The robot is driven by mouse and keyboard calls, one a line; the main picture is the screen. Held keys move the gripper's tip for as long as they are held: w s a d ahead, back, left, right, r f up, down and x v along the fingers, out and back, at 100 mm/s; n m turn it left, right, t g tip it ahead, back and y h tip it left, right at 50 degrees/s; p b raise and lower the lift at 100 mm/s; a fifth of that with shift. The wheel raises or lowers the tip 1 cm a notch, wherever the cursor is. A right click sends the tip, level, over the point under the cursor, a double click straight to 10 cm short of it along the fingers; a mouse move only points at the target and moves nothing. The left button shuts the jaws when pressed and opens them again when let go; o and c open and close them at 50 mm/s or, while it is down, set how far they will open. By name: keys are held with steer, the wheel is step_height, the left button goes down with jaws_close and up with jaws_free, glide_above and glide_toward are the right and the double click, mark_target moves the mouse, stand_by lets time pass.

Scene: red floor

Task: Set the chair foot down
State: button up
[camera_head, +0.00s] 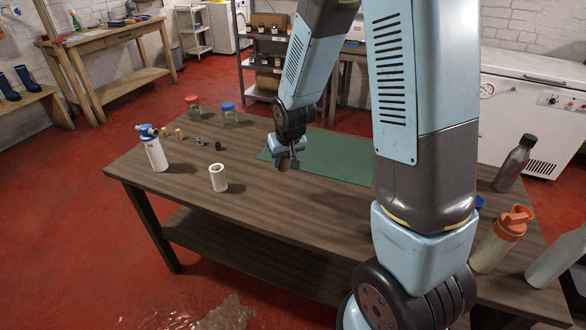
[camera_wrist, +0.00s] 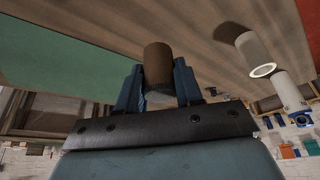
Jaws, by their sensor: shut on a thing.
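My gripper (camera_head: 287,160) is above the wooden table, near the left edge of the green mat (camera_head: 345,158). In the wrist view my gripper (camera_wrist: 158,88) is shut on the chair foot, a short brown cylinder (camera_wrist: 158,62), with one blue finger on each side. The chair foot stands out past the fingertips, and its lower part is hidden between them. In the head view it shows only as a small, dark, unclear piece at the gripper's tip. It appears to be held above the tabletop.
On the table (camera_head: 262,208) stand a white tube (camera_head: 218,178), a white bottle with a blue top (camera_head: 156,152), small cylinders (camera_head: 179,134) and two lidded jars (camera_head: 228,113). An orange-lidded bottle (camera_head: 497,245) and a grey bottle (camera_head: 515,165) stand right. Bare wood lies between tube and mat.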

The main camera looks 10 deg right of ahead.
steer(key=w+d+f, duration=0.1)
steer(key=w+f, duration=0.1)
steer(key=w+d+f, duration=0.1)
steer(key=w+f, duration=0.2)
steer(key=w+d+f, duration=0.2)
steer(key=shift+w+f, duration=0.2)
steer(key=shift+w, duration=0.15)
steer(key=shift+w+d+f, duration=0.1)
steer(key=shift+d+f, duration=0.05)
steer(key=shift+f, duration=1.55)
steer(key=o, duration=1)
